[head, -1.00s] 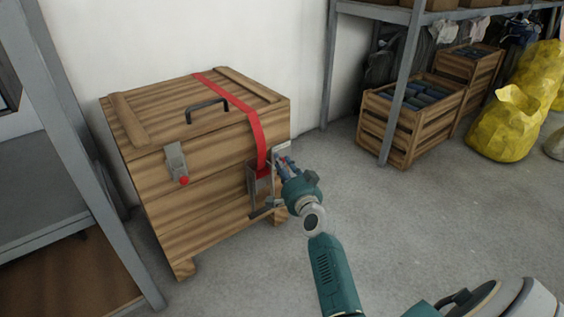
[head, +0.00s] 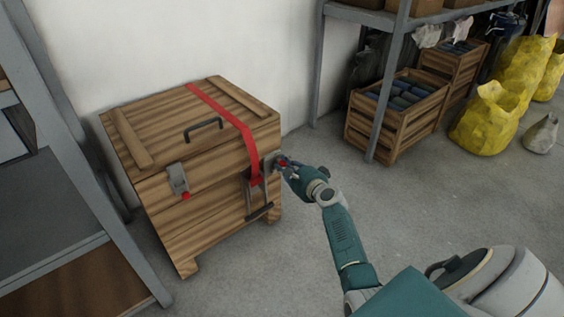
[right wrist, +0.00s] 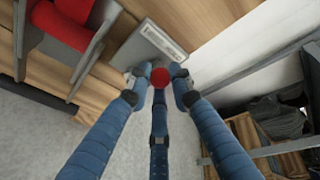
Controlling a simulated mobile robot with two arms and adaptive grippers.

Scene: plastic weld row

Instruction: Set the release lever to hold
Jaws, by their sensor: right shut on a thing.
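A wooden chest (head: 205,226) stands on the floor with its lid down. A grey metal plate (head: 268,163) with a red-knobbed lever (right wrist: 160,77) sits near its right edge, beside the red strap (head: 243,130). My right gripper (head: 284,164) reaches in from the right, its fingers closed around the lever's red knob. In the right wrist view the round knob sits between the blue fingertips, in front of the plate (right wrist: 149,50). The lever's arm is mostly hidden, so its setting is hard to read. My left gripper is not in view.
The strap runs into a grey buckle (head: 258,198) left of my gripper. Another latch (head: 177,178) with a red knob is on the chest front. Shelving stands at left (head: 95,185) and back right. Crates (head: 387,132) and yellow sacks (head: 483,122) stand farther right.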

